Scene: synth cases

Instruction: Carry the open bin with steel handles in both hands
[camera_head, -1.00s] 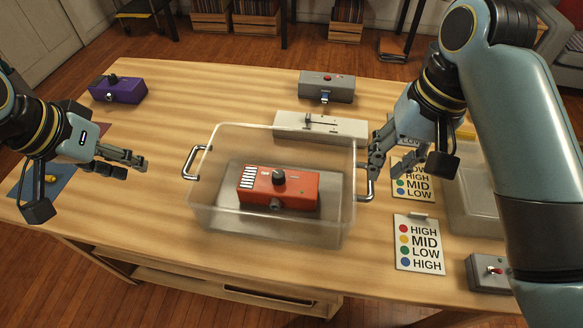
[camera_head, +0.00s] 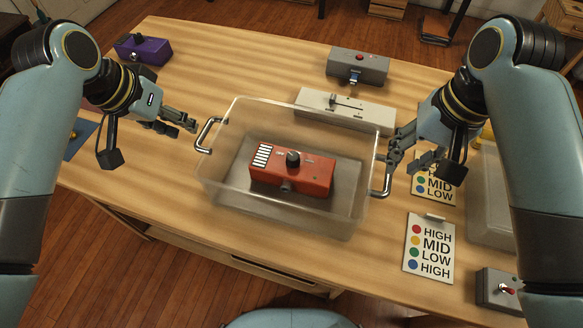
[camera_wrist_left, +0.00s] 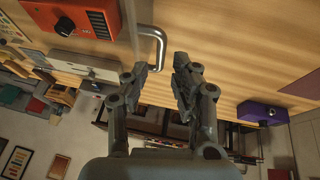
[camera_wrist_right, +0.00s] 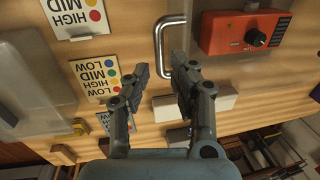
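The open clear bin (camera_head: 225,190) stands on the table with a red box with a black knob (camera_head: 285,172) inside. Its left steel handle (camera_head: 207,135) also shows in the left wrist view (camera_wrist_left: 153,42), just beyond the fingertips. My left gripper (camera_head: 186,129) is open and empty, a little left of that handle. The right steel handle (camera_head: 382,180) also shows in the right wrist view (camera_wrist_right: 158,38). My right gripper (camera_head: 398,167) is open at that handle, whose end lies between the fingertips in the wrist view; contact cannot be told.
A white slider box (camera_head: 345,108) and a grey box (camera_head: 357,66) lie behind the bin. Label cards (camera_head: 430,246), a second clear container (camera_head: 488,205) and a grey switch box (camera_head: 500,288) are at right. A purple box (camera_head: 143,49) is at back left.

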